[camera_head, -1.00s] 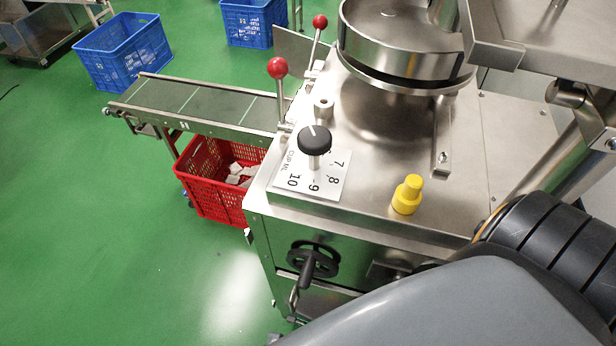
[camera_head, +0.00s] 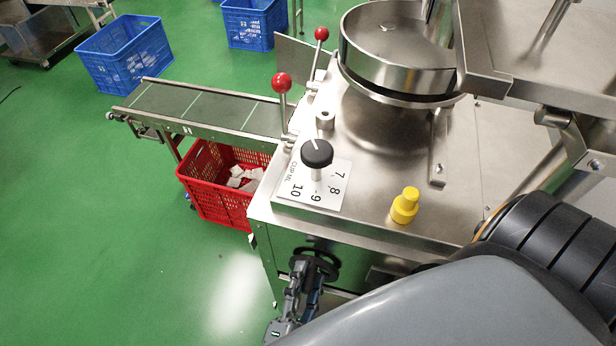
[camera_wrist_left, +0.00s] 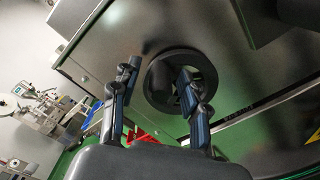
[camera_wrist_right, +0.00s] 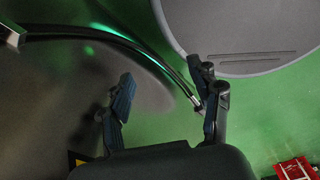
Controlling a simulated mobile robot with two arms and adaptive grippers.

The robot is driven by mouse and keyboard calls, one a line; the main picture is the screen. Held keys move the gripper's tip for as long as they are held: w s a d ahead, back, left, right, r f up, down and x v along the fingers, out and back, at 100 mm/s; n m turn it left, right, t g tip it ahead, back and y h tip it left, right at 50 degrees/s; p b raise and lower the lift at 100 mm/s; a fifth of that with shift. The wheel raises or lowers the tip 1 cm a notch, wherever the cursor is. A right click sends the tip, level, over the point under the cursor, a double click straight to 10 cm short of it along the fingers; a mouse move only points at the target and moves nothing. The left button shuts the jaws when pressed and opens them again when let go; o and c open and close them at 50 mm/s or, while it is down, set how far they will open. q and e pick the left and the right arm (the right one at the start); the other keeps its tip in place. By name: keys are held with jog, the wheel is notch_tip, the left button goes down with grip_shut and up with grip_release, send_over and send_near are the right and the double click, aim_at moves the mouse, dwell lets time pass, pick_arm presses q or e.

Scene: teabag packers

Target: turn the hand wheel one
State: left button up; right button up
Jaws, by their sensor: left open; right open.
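The black hand wheel (camera_head: 330,262) is on the front face of the steel machine, below its top edge. In the left wrist view the wheel (camera_wrist_left: 153,101) is a dark ring straight ahead of the fingers. My left gripper (camera_head: 303,272) is at the wheel in the head view and covers part of it. In the left wrist view my left gripper (camera_wrist_left: 158,84) is open, with its right finger overlapping the wheel and its left finger outside the rim. The wheel's handle is hard to make out. My right gripper (camera_wrist_right: 166,98) is open and empty, visible only in its wrist view.
The machine top carries a black dial knob (camera_head: 317,152), a yellow button (camera_head: 405,205) and red-ball levers (camera_head: 282,83). A red crate (camera_head: 215,190) stands under the conveyor (camera_head: 195,105). A black hose (camera_wrist_right: 120,38) passes near my right gripper.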

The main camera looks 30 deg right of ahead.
pick_arm(q)
jog(key=shift+w+d, duration=0.15)
jog(key=shift+d, duration=0.05)
pick_arm(e)
jog(key=shift+a, duration=0.1)
jog(key=shift+a, duration=0.1)
pick_arm(q)
grip_shut()
pick_arm(e)
jog(key=shift+a, duration=0.25)
jog(key=shift+r, duration=0.15)
